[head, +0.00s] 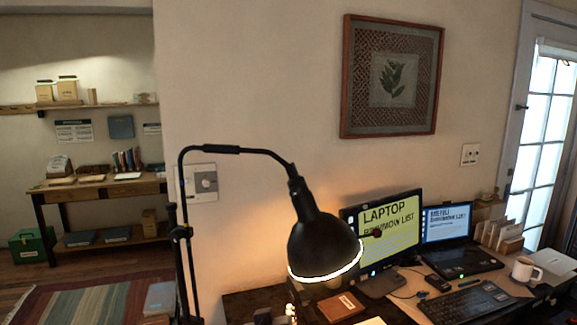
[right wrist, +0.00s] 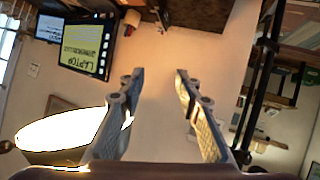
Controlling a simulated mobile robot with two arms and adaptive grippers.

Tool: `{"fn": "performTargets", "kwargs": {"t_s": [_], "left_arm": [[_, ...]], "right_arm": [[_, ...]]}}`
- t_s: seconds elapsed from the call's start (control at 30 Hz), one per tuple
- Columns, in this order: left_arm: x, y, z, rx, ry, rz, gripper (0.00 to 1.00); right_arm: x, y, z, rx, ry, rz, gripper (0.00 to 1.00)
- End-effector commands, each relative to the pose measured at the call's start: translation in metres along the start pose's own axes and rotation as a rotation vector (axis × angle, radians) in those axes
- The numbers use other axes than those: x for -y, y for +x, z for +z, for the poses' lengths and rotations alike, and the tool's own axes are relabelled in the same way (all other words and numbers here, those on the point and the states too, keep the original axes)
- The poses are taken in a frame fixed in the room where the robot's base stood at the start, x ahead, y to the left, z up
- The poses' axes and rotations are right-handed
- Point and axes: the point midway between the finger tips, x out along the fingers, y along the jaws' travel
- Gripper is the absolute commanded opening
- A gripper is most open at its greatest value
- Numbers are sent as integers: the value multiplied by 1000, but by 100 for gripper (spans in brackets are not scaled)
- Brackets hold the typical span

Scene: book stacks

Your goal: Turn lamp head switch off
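A black desk lamp (head: 320,240) hangs lit from a curved arm in the middle of the head view. A small dark knob (head: 376,232), apparently its switch, sticks out on the head's right side. In the right wrist view, turned upside down, the lamp's bright opening (right wrist: 70,132) is at left, with the knob (right wrist: 6,147) at the left edge. My right gripper (right wrist: 159,75) is open and empty there, its fingers apart beside the glowing opening and away from the knob. In the head view, it cannot be made out clearly near the bottom edge. My left gripper is not in view.
The lamp's upright pole (head: 190,260) stands left of its head. A monitor (head: 385,235), a laptop (head: 455,240), a keyboard (head: 467,303) and a white mug (head: 524,268) crowd the desk to the right. A wall switch (head: 206,182) is behind the pole.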

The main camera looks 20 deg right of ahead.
Motion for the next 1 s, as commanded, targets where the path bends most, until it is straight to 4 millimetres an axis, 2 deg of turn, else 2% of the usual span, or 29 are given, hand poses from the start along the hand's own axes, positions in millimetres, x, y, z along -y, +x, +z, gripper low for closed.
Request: {"fn": "performTargets", "kwargs": {"t_s": [0.03,0.1,0.2,0.3,0.43,0.57,0.73,1.0], "left_arm": [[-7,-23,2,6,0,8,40],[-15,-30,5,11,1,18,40],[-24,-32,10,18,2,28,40],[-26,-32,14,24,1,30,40],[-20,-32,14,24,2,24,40],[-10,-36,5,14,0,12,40],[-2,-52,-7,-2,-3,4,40],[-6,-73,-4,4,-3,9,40]], "right_arm": [[-18,-41,-66,-85,69,24,31],[-36,-78,-114,-174,156,64,31],[-54,-110,-160,-282,246,112,31],[-64,-129,-191,-367,307,145,31],[-71,-143,-214,-433,349,170,31],[-76,-143,-225,-454,361,181,31],[-84,-123,-236,-453,360,185,31],[-91,-89,-250,-453,360,181,31]]}}
